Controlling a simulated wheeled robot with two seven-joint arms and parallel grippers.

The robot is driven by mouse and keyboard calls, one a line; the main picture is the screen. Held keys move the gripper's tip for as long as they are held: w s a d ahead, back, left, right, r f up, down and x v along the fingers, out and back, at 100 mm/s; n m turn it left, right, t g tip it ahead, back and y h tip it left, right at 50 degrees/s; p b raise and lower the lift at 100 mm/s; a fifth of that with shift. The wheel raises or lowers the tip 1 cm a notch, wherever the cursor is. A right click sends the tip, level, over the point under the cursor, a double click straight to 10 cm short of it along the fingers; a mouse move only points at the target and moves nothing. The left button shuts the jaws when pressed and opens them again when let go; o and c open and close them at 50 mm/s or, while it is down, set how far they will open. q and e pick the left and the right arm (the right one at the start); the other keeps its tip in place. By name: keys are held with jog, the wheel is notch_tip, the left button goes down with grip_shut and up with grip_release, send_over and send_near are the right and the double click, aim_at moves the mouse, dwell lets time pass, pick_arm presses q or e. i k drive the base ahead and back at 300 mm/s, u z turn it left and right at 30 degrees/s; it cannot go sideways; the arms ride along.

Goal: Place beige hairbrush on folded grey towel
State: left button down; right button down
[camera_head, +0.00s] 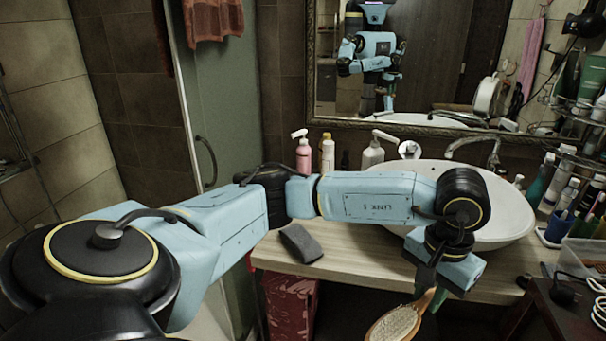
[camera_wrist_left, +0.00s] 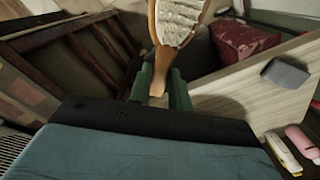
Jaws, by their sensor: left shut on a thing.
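The beige hairbrush (camera_head: 396,325) hangs past the front edge of the counter in the head view, its bristled head down and to the left. In the left wrist view the hairbrush (camera_wrist_left: 178,22) points away from my wrist, bristles showing. My left gripper (camera_head: 430,292) is shut on its wooden handle; the green fingers (camera_wrist_left: 161,88) show on both sides of it. The folded grey towel (camera_head: 300,243) lies on the left part of the counter, apart from the brush. It also shows at the right of the left wrist view (camera_wrist_left: 286,73). My right gripper is not in view.
The wooden counter (camera_head: 345,262) is clear beside the towel. A white basin (camera_head: 508,213) stands behind my left forearm. Pink (camera_head: 303,155) and white (camera_head: 372,155) bottles stand at the back. A red patterned container (camera_head: 290,306) is below the counter. Dark furniture (camera_head: 560,318) is lower right.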

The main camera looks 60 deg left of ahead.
aim_at(300, 234)
jog(key=u, duration=0.8)
jog(key=i, duration=1)
jog(key=u, duration=1.35)
jog(key=i, duration=0.15)
jog(key=z, duration=0.05)
